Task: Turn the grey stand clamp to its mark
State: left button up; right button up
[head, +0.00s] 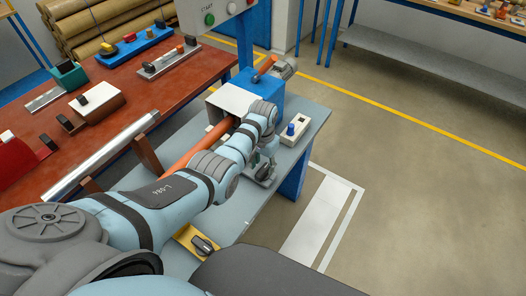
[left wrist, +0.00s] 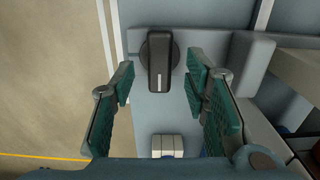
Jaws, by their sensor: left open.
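The grey stand clamp shows in the left wrist view as a dark upright handle (left wrist: 158,62) with a white line near its lower end. It sits on a round base on a grey block (left wrist: 225,52). The handle points nearly straight up and down in that view. My left gripper (left wrist: 160,88) is open, with one green-padded finger on each side of the handle and a gap on both sides. In the head view my left gripper (head: 263,168) is low over the bench and largely hides the clamp. I cannot make out a separate mark on the base.
The grey-blue bench (head: 308,150) holds a pale box with a blue knob (head: 291,130) and a blue machine (head: 294,103). An orange bar (head: 205,140) runs behind my arm. A black knob (head: 202,244) sits on a yellow plate. A red table (head: 100,135) stands left.

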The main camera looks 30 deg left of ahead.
aim_at(263, 170)
pick_arm(q)
notch_tip(263, 170, up, 9)
dwell(0.5)
